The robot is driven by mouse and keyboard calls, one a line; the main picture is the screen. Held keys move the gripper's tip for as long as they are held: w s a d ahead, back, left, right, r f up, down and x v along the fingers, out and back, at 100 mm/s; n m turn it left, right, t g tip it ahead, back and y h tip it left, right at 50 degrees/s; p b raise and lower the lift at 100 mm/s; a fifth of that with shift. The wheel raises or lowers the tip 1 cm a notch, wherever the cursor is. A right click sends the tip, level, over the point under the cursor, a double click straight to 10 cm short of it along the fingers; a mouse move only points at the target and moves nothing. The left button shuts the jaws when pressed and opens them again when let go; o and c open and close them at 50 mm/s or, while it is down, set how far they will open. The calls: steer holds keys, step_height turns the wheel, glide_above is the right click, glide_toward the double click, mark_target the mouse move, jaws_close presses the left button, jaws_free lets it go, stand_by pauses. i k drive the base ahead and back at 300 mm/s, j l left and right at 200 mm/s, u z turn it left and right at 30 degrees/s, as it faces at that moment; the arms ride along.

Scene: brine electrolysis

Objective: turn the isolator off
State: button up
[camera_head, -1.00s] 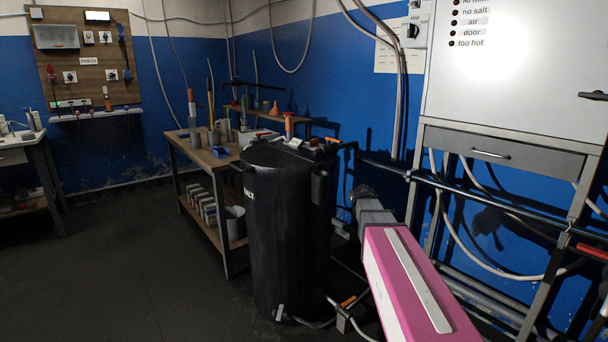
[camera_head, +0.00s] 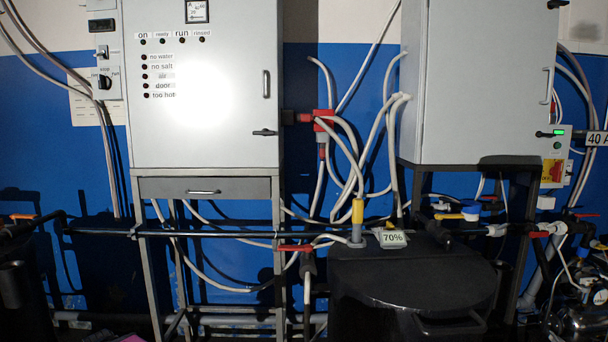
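A grey-white switch box (camera_head: 556,145) is on the right, beside the right-hand cabinet. It carries a red and yellow rotary switch (camera_head: 553,173) that looks like the isolator, and a small green light (camera_head: 558,132) near its top. A "40 A" label (camera_head: 597,139) is next to it. The switch is small and partly in shadow, so I cannot tell which way its handle points. My gripper is out of view; only a pink sliver of my arm shows at the bottom left edge.
A grey cabinet with status lamps (camera_head: 205,110) stands left of centre, another cabinet (camera_head: 470,80) right of it. A black tank (camera_head: 410,285) with a "70%" display (camera_head: 391,239) stands in front below. Pipes cross the middle; a compressor (camera_head: 582,320) is bottom right.

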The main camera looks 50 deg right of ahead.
mark_target(556, 172)
steer(key=k+j, duration=0.2)
steer(key=k+z, duration=0.3)
steer(key=k, duration=0.25)
steer(key=k+z, duration=0.25)
steer(key=k, duration=0.3)
steer(key=k+l+z, duration=0.3)
steer(key=k, duration=0.25)
steer(key=k+l+z, duration=0.15)
steer(key=l+z, duration=0.3)
steer(key=l, duration=0.8)
steer(key=i+l+z, duration=0.1)
steer(key=l+z, duration=0.3)
steer(key=l, duration=0.85)
